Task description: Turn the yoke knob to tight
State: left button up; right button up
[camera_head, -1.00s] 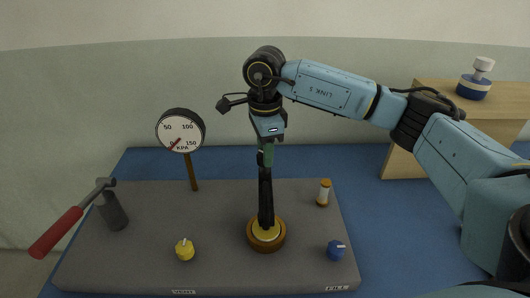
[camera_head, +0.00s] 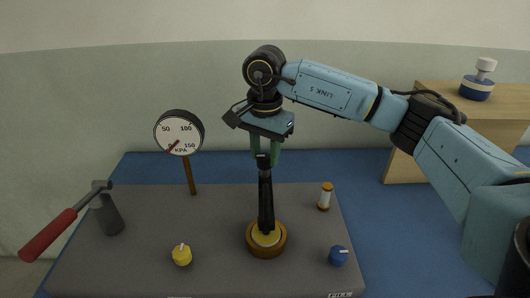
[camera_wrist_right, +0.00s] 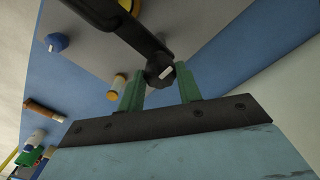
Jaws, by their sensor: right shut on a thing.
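The yoke is a black upright bar (camera_head: 265,200) rising from a round brown base (camera_head: 282,240) with a yellow top. The small dark yoke knob (camera_head: 263,161) is at its upper end; in the right wrist view the knob (camera_wrist_right: 158,66) shows a white mark. My right gripper (camera_head: 264,155) points down with its green fingers on either side of the knob, shut on it. Its fingers (camera_wrist_right: 159,80) also flank the knob in the right wrist view. Any label for tight cannot be read. My left gripper is not in view.
A pressure gauge (camera_head: 179,133) on a post reads near 0. A red-handled lever (camera_head: 48,235), a yellow knob (camera_head: 182,258), a blue knob (camera_head: 338,257) and a small orange-capped vial (camera_head: 325,197) are on the grey board (camera_head: 130,265). A wooden block (camera_head: 420,150) stands back right.

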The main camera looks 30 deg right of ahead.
aim_at(265, 156)
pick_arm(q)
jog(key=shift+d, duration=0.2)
pick_arm(e)
jog(key=shift+w+r, duration=0.1)
jog(key=shift+r, duration=0.05)
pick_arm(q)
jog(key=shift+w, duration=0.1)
pick_arm(e)
jog(key=o, duration=1)
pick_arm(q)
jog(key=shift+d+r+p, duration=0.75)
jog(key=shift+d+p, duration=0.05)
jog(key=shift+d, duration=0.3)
pick_arm(e)
notch_tip(265, 156, up, 13)
jog(key=shift+r, duration=0.1)
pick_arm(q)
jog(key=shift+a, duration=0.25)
